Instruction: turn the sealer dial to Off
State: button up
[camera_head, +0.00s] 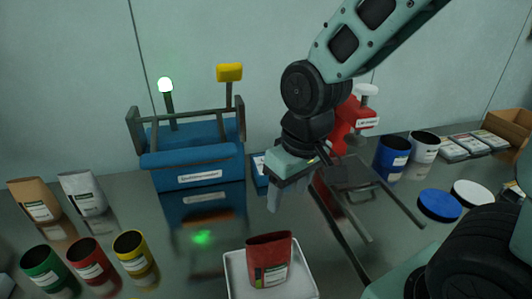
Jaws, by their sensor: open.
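My gripper (273,204) points down in the middle of the picture, open and with nothing seen between its fingers. Right behind and left of it is a small blue box (258,176) with a white panel, partly hidden by the gripper. A larger blue machine (192,162) stands left of it, with a front label, a lit green lamp (165,84) on a post and a yellow block (229,72) on another post. I cannot make out a dial or its setting, nor tell for sure which machine is the sealer.
A red machine (349,118) stands behind my arm, with a metal frame in front. A white tray (242,291) with a red pouch (269,261) is at the front. Green, red and yellow cans (131,254) and two pouches (83,194) are left; blue and white cans (391,158) are right.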

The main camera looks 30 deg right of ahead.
jog(key=w+d+f+m, duration=0.1)
jog(key=w+d+m, duration=0.35)
jog(key=w, duration=0.75)
jog(key=w+d+m+g, duration=0.1)
jog(key=w+d+m, duration=0.3)
jog(key=w, duration=0.7)
jog(key=w+d+f+m, duration=0.1)
jog(key=w+d+m, duration=0.35)
jog(key=w, duration=0.75)
jog(key=shift+n+h, duration=0.4)
jog(key=shift+n, duration=0.5)
jog(key=f+p, duration=0.1)
jog(key=f, duration=0.4)
jog(key=d+f+p, duration=0.1)
jog(key=f, duration=0.5)
jog(key=f+p, duration=0.2)
jog(key=f, duration=0.4)
jog(key=shift+d, duration=0.35)
jog(key=c, duration=1)
